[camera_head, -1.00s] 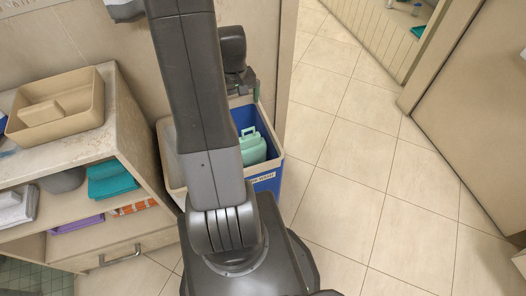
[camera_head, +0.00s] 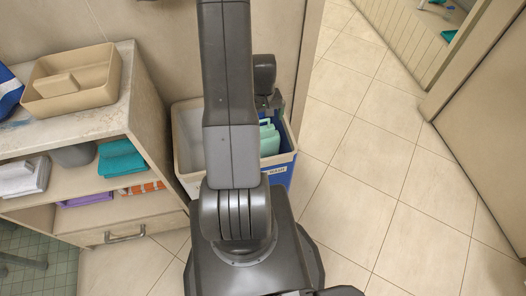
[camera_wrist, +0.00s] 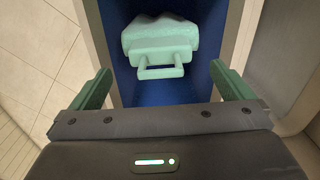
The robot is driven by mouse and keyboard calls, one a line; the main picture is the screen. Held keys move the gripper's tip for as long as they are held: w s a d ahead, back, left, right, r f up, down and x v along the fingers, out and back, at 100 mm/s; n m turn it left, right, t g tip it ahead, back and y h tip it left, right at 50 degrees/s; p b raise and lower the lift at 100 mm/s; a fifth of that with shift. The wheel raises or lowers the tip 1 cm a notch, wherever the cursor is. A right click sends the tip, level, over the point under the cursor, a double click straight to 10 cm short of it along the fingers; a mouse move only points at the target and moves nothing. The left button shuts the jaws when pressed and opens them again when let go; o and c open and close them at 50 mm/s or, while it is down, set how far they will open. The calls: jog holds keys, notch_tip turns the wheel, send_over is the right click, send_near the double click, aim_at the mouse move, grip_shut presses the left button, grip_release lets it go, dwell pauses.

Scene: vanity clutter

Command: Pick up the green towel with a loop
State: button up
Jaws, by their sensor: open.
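The mint-green towel (camera_wrist: 160,38) lies in the blue-lined bin in the wrist view, with its loop (camera_wrist: 160,66) facing my gripper. In the head view the towel (camera_head: 268,138) shows partly behind my arm, inside the bin. My gripper (camera_wrist: 160,72) is open and empty, with one green finger on each side of the loop's line. The fingers look apart from the towel. In the head view my gripper (camera_head: 270,102) is over the bin, partly hidden by my arm.
The blue and white bin (camera_head: 284,172) has walls close around the towel. A shelf unit (camera_head: 152,130) on the left holds a beige tray (camera_head: 72,98), a teal towel (camera_head: 121,158) and other folded cloths. The tiled floor (camera_head: 350,190) at right is clear.

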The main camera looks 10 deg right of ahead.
jog(key=shift+f, duration=2.1)
jog(key=c, duration=1.4)
jog(key=shift+o, duration=0.2)
